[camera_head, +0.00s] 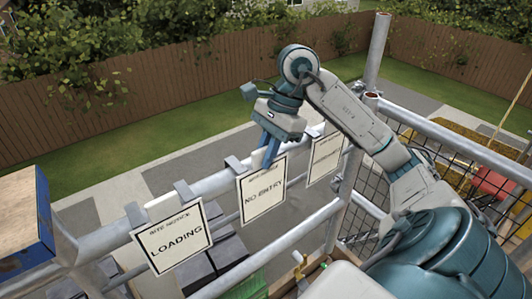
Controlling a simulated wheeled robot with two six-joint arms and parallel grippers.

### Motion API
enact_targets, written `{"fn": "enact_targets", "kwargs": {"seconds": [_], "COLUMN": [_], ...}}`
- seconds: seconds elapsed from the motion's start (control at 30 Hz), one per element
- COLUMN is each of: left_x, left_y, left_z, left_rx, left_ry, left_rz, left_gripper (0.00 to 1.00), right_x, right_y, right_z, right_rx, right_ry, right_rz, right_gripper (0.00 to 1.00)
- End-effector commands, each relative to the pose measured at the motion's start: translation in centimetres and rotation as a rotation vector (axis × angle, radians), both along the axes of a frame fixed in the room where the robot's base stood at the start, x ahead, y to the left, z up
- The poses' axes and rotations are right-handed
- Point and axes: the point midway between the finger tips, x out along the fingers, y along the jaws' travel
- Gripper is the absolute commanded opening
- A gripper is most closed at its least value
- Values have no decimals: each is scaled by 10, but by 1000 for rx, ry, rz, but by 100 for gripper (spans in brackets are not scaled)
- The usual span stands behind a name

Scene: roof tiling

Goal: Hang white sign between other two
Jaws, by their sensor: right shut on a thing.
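The white NO ENTRY sign (262,192) is at the upper rail (215,183), between two other signs. Its grey hook (234,165) is at the rail; I cannot tell if it rests fully on it. The white LOADING sign (173,238) hangs nearer, at the left. A third white sign (325,158) hangs farther along at the right, its text too small to read. My right gripper (268,153) points down, shut on the NO ENTRY sign at its top edge; the fingertips are partly hidden. My left gripper is not in view.
A lower rail (268,248) runs below the signs. An upright scaffold pole (377,50) and mesh panel (425,150) stand at the right. A wooden board with a blue edge (22,218) is at the left. Lawn and a brown fence (190,75) lie beyond.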

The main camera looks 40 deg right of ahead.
Motion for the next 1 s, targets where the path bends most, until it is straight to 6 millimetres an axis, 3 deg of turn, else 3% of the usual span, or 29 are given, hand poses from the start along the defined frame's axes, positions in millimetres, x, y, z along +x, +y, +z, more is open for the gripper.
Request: {"fn": "enact_targets", "kwargs": {"seconds": [0.23, 0.3, 0.4, 0.83, 1.0], "left_x": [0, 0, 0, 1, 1], "left_y": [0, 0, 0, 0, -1], "left_z": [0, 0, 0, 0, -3], "left_rx": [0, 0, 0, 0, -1], "left_ry": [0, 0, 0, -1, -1], "left_rz": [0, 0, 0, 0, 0], "left_gripper": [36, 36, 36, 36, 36], "right_x": [0, 0, 0, 0, 0], "right_y": [0, 0, 0, -1, -7], "right_z": [0, 0, 0, 1, 16], "right_rx": [0, 0, 0, 0, -1], "right_ry": [0, 0, 0, 0, -3], "right_rz": [0, 0, 0, 0, -2], "right_gripper": [0, 20, 36, 36, 36]}}
